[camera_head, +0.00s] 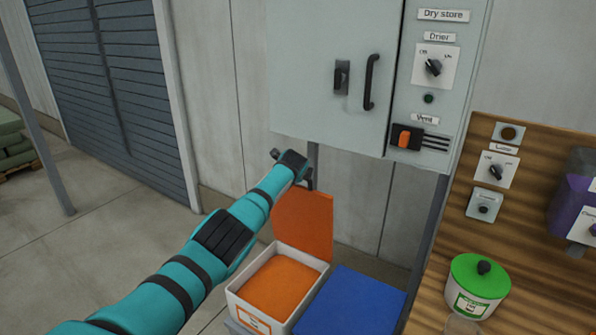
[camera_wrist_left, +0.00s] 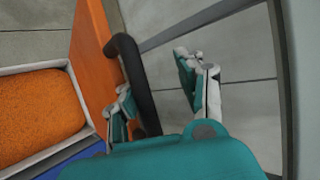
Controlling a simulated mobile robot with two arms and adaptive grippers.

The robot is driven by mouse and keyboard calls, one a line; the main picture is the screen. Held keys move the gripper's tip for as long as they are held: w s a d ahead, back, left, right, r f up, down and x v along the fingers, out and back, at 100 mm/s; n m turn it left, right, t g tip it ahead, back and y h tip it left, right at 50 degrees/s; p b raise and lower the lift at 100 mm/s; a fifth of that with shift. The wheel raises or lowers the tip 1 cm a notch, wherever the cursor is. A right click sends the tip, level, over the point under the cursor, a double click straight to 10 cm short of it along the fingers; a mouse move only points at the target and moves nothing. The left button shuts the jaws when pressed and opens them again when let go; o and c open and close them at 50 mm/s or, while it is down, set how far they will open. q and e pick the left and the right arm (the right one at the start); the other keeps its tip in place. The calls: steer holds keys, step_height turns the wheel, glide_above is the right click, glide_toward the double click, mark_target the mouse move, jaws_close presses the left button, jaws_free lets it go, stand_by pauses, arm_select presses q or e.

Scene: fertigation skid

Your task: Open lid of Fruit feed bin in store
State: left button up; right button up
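The Fruit feed bin is probably the white bin (camera_head: 240,298) with orange feed inside; its label is too small to read. Its orange lid (camera_head: 303,222) stands raised, nearly upright, at the back of the bin. The lid (camera_wrist_left: 91,35) and orange feed (camera_wrist_left: 38,108) also show in the left wrist view. A black loop handle (camera_wrist_left: 138,80) is on the lid. My left gripper (camera_head: 306,172) is at the lid's top edge. In the wrist view its fingers (camera_wrist_left: 160,84) are spread, with the handle between them, close to the left finger. My right gripper is out of view.
A blue lid (camera_head: 350,305) closes the bin to the right. The grey Dry store cabinet (camera_head: 325,60) hangs above, with a support post below it. A wooden panel and counter (camera_head: 540,270) at the right holds a green-lidded tub (camera_head: 480,285). Open floor lies left.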

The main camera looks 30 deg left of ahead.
arm_select(q)
steer(key=shift+v, duration=1)
steer(key=v, duration=1)
steer(key=shift+s+r, duration=0.1)
